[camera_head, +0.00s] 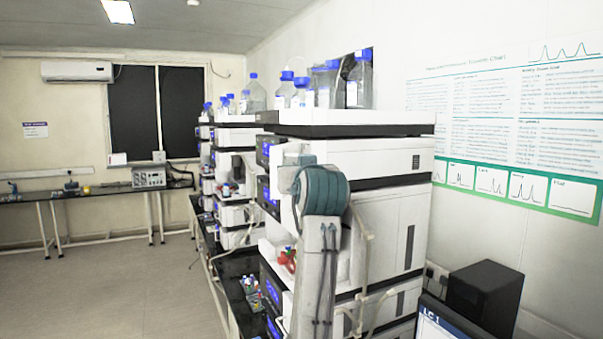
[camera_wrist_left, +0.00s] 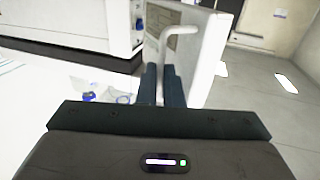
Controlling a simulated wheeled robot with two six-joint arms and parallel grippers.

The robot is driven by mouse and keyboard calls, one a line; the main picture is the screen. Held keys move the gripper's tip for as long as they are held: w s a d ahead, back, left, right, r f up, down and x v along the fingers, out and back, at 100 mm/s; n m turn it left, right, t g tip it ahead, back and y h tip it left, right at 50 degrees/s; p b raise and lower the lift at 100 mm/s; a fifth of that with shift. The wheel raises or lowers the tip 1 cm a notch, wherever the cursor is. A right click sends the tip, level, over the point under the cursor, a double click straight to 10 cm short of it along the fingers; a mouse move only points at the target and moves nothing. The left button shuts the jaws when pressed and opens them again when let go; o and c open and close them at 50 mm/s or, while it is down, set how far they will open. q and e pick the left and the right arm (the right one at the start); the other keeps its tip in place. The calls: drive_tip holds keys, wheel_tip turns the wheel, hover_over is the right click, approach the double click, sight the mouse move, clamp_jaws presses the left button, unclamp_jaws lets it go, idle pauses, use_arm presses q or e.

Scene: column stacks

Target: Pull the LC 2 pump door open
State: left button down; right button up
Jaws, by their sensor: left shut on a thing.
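In the left wrist view, a white door panel (camera_wrist_left: 203,50) carries a pale bent bar handle (camera_wrist_left: 182,31). My left gripper (camera_wrist_left: 163,78) has its two dark fingers closed around the lower end of this handle. The panel stands out at an angle from the white instrument body (camera_wrist_left: 75,20), with a gap between them. In the head view, my arm crosses in front of the near instrument stack (camera_head: 385,220) and hides part of its front; I cannot make out the gripper or the door there. My right gripper is in neither view.
Bottles with blue caps (camera_head: 358,80) stand on top of the near stack. More stacks (camera_head: 236,160) line the dark bench behind. A monitor (camera_head: 445,325) marked LC 1 and a black box (camera_head: 485,297) are at the lower right. The floor (camera_head: 130,290) at left is clear.

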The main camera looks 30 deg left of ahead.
use_arm(q)
drive_tip(key=shift+s+a+r, duration=0.1)
drive_tip(key=shift+r, duration=0.2)
drive_tip(key=c, duration=1.6)
unclamp_jaws()
drive_tip(key=shift+f, duration=0.1)
drive_tip(key=shift+w+a+f, duration=0.15)
drive_tip(key=shift+w+f, duration=0.15)
drive_tip(key=shift+w, duration=0.2)
drive_tip(key=b+v, duration=0.6)
drive_tip(key=v, duration=0.4)
drive_tip(key=shift+s+d, duration=0.25)
drive_tip(key=shift+s, duration=0.05)
